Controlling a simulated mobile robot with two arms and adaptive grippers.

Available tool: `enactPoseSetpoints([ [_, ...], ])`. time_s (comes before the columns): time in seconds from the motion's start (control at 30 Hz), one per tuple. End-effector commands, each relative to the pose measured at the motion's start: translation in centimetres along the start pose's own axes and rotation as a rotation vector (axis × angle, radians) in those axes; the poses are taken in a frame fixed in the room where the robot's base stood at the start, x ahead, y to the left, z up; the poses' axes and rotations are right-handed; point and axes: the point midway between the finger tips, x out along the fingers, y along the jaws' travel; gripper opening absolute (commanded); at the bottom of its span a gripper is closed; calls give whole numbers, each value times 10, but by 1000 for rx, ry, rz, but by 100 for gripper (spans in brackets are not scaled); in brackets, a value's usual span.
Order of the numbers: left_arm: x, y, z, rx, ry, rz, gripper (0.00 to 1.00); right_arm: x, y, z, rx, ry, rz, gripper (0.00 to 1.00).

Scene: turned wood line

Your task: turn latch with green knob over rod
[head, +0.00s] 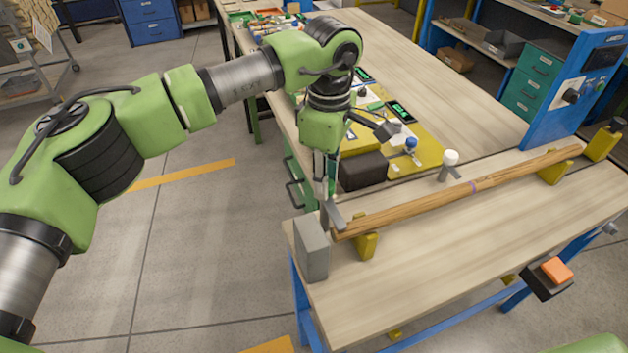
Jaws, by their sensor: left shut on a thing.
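The long wooden rod (420,206) lies across yellow supports on the workbench. My left gripper (325,196) reaches down at the rod's left end, its fingers shut on the top of the grey latch (335,216) there. The green knob is not visible; the fingers hide that spot. The latch's flat arm is by the rod's end; I cannot tell whether it lies over the rod. A second latch with a white knob (451,157) stands behind the rod, near its middle. My right gripper is not in view.
A grey block (312,249) stands at the bench's left corner, beside the latch. A dark box (363,171) and a yellow board (428,148) with small parts lie behind the rod. The bench top in front of the rod (470,242) is clear. A blue panel (575,90) rises at back right.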

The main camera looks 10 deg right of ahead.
Motion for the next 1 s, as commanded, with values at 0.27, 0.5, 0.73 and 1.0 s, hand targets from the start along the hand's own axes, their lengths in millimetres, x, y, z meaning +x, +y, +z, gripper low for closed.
enactPoseSetpoints([
  [0.27,-1,2,4,-13,0,2,0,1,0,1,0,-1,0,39],
  [0.5,-1,2,4,-13,0,2,29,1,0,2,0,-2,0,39],
  [0.73,-1,2,4,-12,0,1,41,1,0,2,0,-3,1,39],
  [1.0,-9,2,4,-11,1,2,41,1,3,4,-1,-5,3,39],
])
